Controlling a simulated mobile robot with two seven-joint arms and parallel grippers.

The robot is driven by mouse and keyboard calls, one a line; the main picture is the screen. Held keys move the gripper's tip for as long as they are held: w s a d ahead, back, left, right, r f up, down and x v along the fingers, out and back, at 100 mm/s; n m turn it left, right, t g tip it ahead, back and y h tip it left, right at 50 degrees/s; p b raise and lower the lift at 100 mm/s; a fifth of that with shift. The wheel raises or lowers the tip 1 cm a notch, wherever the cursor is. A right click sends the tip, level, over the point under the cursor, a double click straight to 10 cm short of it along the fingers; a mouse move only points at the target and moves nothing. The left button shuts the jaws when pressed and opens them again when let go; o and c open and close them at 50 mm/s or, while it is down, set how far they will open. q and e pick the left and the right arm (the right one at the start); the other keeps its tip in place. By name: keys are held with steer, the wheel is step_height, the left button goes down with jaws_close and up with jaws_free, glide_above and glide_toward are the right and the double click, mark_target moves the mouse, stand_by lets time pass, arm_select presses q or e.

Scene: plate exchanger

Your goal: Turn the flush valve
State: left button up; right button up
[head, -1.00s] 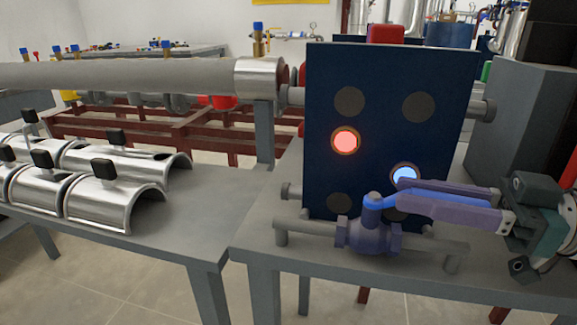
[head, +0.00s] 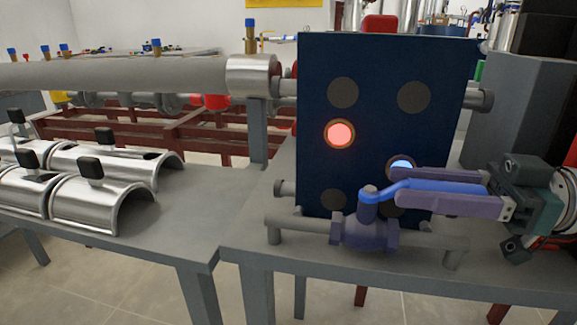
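The flush valve (head: 364,232) is a purple ball valve on a low pipe at the front of the dark blue plate exchanger (head: 385,65). Its blue lever handle (head: 448,187) rises from the stem and points right. My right gripper (head: 407,187) comes in from the right, its purple fingers on either side of the lever, one behind and one in front. The fingers look spread; whether either touches the lever is hard to tell. The front finger hides part of the lever's lower edge. My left gripper is not in view.
The exchanger plate has a red glowing port (head: 340,133) and a blue glowing port (head: 400,166), partly covered by the rear finger. Curved metal covers (head: 105,205) lie on the left table. The table between them and the valve is clear. A grey cabinet (head: 515,110) stands at right.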

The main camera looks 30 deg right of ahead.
steer(key=shift+o, duration=1)
steer(key=v, duration=0.7)
steer(key=shift+s+d+p, duration=0.2)
steer(key=shift+p, duration=0.15)
